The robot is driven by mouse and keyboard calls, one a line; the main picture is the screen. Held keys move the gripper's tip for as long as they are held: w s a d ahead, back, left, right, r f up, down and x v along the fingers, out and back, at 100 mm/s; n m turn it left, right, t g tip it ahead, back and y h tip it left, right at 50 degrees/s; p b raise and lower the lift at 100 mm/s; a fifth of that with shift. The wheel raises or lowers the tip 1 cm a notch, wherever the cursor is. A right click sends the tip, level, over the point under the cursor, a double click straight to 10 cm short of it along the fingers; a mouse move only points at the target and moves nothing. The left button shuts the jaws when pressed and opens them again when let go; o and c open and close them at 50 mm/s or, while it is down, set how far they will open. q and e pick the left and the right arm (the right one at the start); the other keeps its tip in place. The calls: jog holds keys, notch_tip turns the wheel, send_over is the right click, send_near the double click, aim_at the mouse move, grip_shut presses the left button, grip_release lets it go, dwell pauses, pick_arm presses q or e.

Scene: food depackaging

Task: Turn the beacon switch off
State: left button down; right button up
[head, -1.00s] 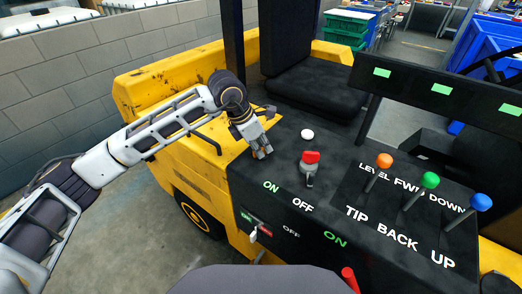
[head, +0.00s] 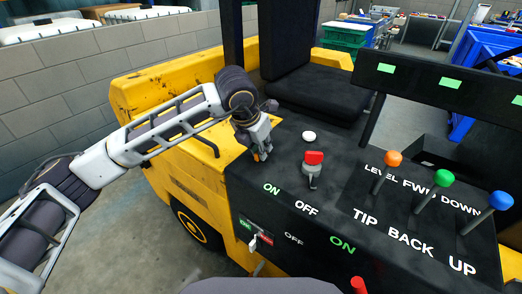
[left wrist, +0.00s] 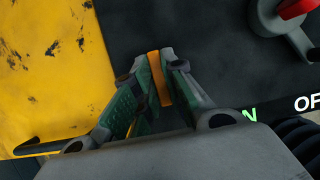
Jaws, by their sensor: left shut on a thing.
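My left gripper (head: 261,154) points down at the left edge of the black control panel (head: 290,150), just above a green ON label. In the left wrist view (left wrist: 158,80) its fingers are closed around a slim orange piece (left wrist: 159,78). Its lower end is hidden between the fingertips. A red-topped rotary switch (head: 314,158) stands to the right, above an OFF label, apart from the gripper. A small toggle (head: 254,242) sits on a green and red plate on the panel's front face. No label reads beacon, so I cannot tell which switch that is. My right gripper is out of view.
A white knob (head: 309,136) is behind the rotary switch. Levers with orange (head: 394,158), green (head: 443,178) and blue (head: 499,201) balls stand at the right. A red handle (head: 358,285) rises at the bottom. The yellow body (head: 180,105) lies left of the panel.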

pick_arm(q)
jog(key=shift+s+f, duration=0.15)
jog(key=shift+f, duration=0.25)
jog(key=c, duration=1.5)
grip_release()
jog(key=shift+r, duration=0.3)
jog(key=shift+a+r, duration=0.15)
jog(key=shift+r, duration=0.55)
jog(key=shift+v, duration=5.15)
jog(key=shift+s, duration=0.1)
